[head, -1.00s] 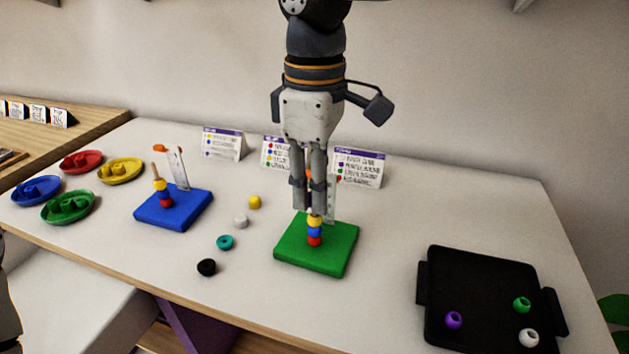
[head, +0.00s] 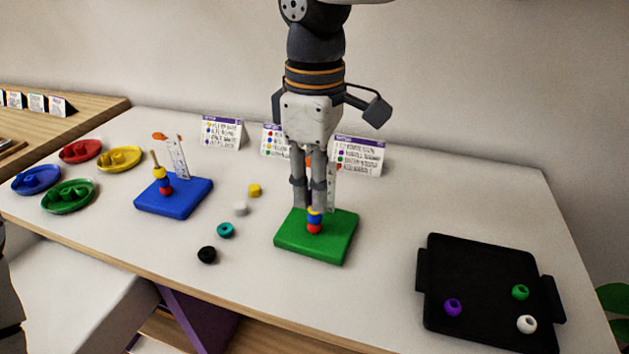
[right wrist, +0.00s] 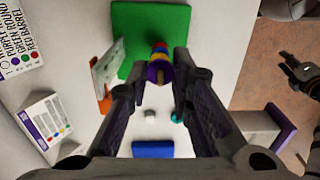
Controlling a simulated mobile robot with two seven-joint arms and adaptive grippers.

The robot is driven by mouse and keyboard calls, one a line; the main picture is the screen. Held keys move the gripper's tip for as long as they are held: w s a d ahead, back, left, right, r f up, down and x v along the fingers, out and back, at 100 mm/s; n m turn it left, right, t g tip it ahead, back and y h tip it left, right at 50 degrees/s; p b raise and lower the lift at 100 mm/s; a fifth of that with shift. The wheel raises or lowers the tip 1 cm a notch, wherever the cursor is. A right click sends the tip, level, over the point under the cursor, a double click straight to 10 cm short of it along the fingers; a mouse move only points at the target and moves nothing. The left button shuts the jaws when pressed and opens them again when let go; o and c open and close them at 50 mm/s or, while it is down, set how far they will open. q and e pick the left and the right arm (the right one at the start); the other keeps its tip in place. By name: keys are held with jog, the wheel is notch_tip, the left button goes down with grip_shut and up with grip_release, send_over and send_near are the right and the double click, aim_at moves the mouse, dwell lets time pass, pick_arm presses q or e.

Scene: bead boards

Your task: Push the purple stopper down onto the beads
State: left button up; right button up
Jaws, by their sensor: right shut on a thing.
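The purple stopper (right wrist: 158,74) shows in the right wrist view as a purple ring between the fingertips. My right gripper (head: 315,207) is shut on it, directly above the bead stack on the green board (head: 300,243). The stack has a yellow bead, a blue bead (head: 314,219) and a red bead (head: 315,229) at the bottom. The fingers hide the stopper and part of the yellow bead in the head view. Whether the stopper touches the yellow bead, I cannot tell.
A white marked upright (head: 331,185) stands close behind the stack. A blue board (head: 185,203) with beads is at left. Loose beads, including a black one (head: 207,255), lie between. A black tray (head: 480,250) is at right, coloured dishes (head: 68,197) at far left, cards (head: 360,155) behind.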

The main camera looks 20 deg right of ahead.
jog(key=o, duration=0.8)
notch_tip(320, 180, up, 12)
